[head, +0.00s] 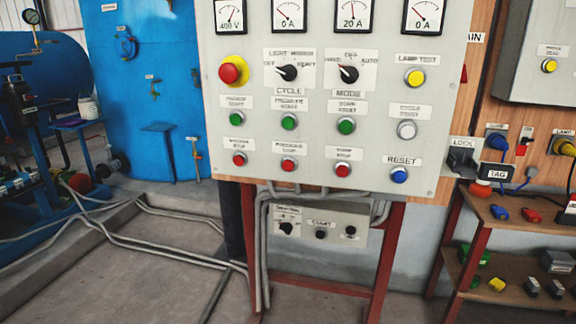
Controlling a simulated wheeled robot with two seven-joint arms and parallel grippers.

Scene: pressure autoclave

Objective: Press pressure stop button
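A light grey control panel (390,187) stands upright in front of me. Its lower row holds three red buttons and a blue reset button (399,175). The second red button (288,163) from the left sits under a small blurred label that seems to read pressure stop. A red button (239,159) is to its left and another red button (343,170) is to its right. A green button (289,122) is straight above it. Nothing covers these buttons. Neither of my grippers is in the head view.
A red emergency knob (230,74) on a yellow base and two black selector switches are higher on the panel. A small switch box (318,232) with cables hangs below. Wooden shelves (515,218) with small items stand at right. Pipes cross the floor at left.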

